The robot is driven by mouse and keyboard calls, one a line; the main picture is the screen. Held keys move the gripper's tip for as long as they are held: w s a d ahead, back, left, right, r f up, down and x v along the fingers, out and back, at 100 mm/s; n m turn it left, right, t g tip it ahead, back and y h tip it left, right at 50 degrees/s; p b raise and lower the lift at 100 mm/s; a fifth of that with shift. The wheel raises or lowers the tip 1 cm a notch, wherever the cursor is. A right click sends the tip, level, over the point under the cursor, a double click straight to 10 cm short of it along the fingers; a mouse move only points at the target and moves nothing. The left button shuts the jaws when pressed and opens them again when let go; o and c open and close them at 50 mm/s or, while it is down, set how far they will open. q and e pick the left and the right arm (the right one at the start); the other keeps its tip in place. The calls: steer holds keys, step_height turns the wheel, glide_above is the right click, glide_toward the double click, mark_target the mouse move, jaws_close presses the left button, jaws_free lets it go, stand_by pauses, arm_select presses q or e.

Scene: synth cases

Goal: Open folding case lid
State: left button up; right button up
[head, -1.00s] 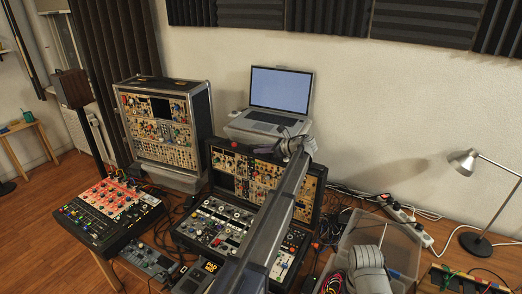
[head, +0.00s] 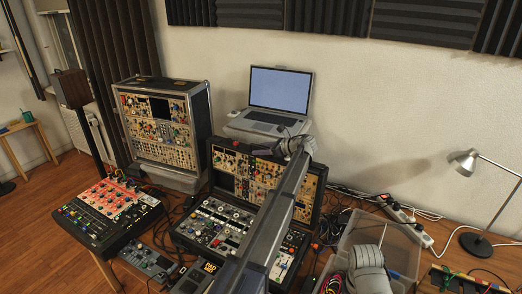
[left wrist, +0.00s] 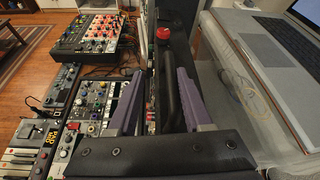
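The black folding case (head: 316,216) stands with its lid (head: 222,150) raised at the back, and modules fill both lid and base (head: 205,228). My left arm crosses in front and hides part of it. My left gripper (head: 270,153) is at the lid's top edge, below the laptop. In the left wrist view its two purple fingers (left wrist: 158,98) are apart, on either side of a black bar-like handle (left wrist: 168,82) on the lid edge. A gap shows between the left finger and the bar; contact on the right cannot be told.
A laptop (head: 280,90) sits on a grey box right behind the lid. A taller module case (head: 165,125) stands behind left, a mixer (head: 110,215) at left. A clear bin (head: 345,240) with cables and a lamp (head: 465,162) are at right.

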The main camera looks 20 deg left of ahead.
arm_select(q)
steer(key=shift+s+d+r+p, duration=0.15)
steer(key=shift+d+r+p, duration=0.15)
steer(key=shift+d, duration=0.2)
steer(key=p+v, duration=0.2)
steer(key=v, duration=0.4)
steer(key=shift+d, duration=0.35)
steer(key=s+d+f+n+h+b, duration=0.2)
steer(key=s+d+f+n+h, duration=0.2)
steer(key=s+d, duration=0.5)
steer(key=s+d+f+n+g+h+b, duration=0.1)
steer(key=s+d+f+n+h, duration=0.3)
steer(key=s+d+f, duration=0.5)
steer(key=s+d+f+n+g+h+b, duration=0.1)
steer(key=s+d+f+n+h, duration=0.3)
steer(key=s, duration=2.2)
steer(key=d+f+n+b, duration=0.1)
steer(key=d+f, duration=0.1)
steer(key=d, duration=0.3)
steer(key=shift+s+d+f+n+b, duration=0.3)
steer(key=shift+d+n+b, duration=0.1)
